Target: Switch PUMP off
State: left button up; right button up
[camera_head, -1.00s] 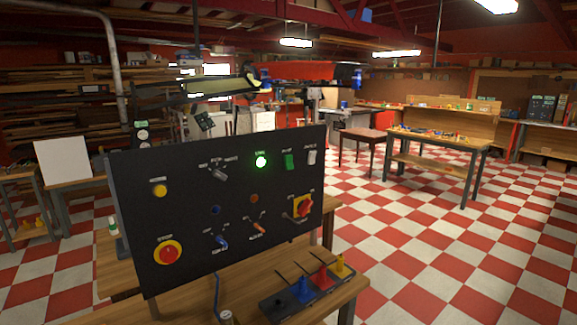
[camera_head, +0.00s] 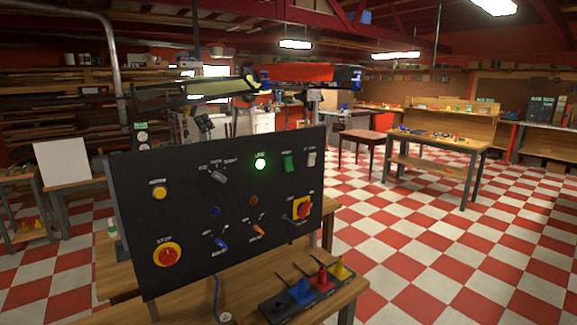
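A black control panel (camera_head: 130,215) stands upright and tilted slightly on a wooden bench. It carries a blue-handled toggle (camera_head: 221,243) and an orange-handled toggle (camera_head: 258,230), both with handles pointing down and to the right. A grey selector knob (camera_head: 218,176), a lit green lamp (camera_head: 260,164), a green switch (camera_head: 289,163), a white switch (camera_head: 311,158), a red-and-yellow rotary switch (camera_head: 302,208), a yellow button (camera_head: 159,193) and a red stop button (camera_head: 167,255) also show. The small labels are too blurred to tell which control is PUMP. I make out neither gripper.
A dark tray (camera_head: 290,303) with blue, red and yellow pieces and thin upright-slanting rods sits on the bench (camera_head: 340,294) before the panel. A cable (camera_head: 216,295) hangs at the panel's lower edge. A long dark-and-green shape (camera_head: 205,88) and a red one (camera_head: 305,73) appear above the panel.

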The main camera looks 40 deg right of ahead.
grip_shut()
jog(key=shift+d, duration=0.1)
dwell(1.2)
